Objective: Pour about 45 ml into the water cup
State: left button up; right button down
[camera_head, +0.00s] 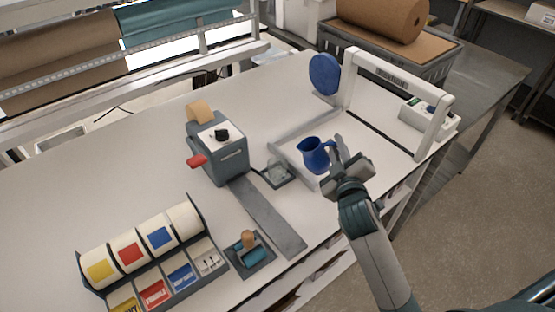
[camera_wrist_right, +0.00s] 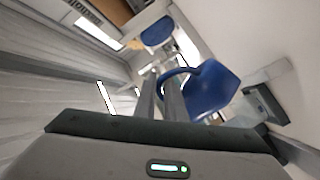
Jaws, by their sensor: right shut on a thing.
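A blue pitcher (camera_head: 316,155) is held over the tray, its spout toward the left; it looks close to upright. My right gripper (camera_head: 341,158) is shut on the pitcher's handle, at the pitcher's right side. In the right wrist view the two fingers (camera_wrist_right: 162,97) reach the blue handle, and the pitcher body (camera_wrist_right: 213,90) is to their right. A clear cup (camera_head: 277,169), which looks like the water cup, stands on a small dark base left of the pitcher. I see no stream between them, and the water level is not readable. My left gripper is not in view.
A white-grey tray (camera_head: 292,150) lies under the pitcher. A grey machine with a red lever (camera_head: 220,155) stands left of the cup. A white frame (camera_head: 395,80) rises behind, with a blue disc (camera_head: 324,74) beside it. A label rack (camera_head: 150,255) is front left.

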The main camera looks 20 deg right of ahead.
aim_at(315, 138)
jog(key=a+n, duration=0.1)
jog(key=w+a+r+n+p, duration=0.1)
jog(key=shift+w+a+r, duration=0.1)
jog(key=shift+a+r, duration=0.1)
jog(key=shift+a, duration=0.15)
jog(key=shift+w+a+r+n+g+p, duration=0.35)
jog(key=shift+a+r+n+p, duration=0.3)
jog(key=shift+n+p, duration=0.45)
jog(key=shift+w+a+f+n+h, duration=0.1)
jog(key=shift+a+f+n+h, duration=0.05)
jog(key=shift+a+n+h, duration=0.2)
jog(key=shift+w+a+f+n+g+p, duration=0.1)
jog(key=shift+w+a+n+g+p, duration=0.15)
jog(key=shift+n, duration=0.3)
jog(key=shift+w+a+f+n+p, duration=0.1)
jog(key=shift+a+n, duration=0.25)
jog(key=shift+n, duration=0.15)
jog(key=shift+w+a+r+n+h+p, duration=0.2)
jog(key=shift+a+r+n+h+p, duration=0.25)
jog(key=shift+n+p, duration=0.3)
dwell(1.5)
jog(key=shift+w+a+r+n, duration=0.15)
jog(key=shift+a+n, duration=0.1)
jog(key=shift+a, duration=0.25)
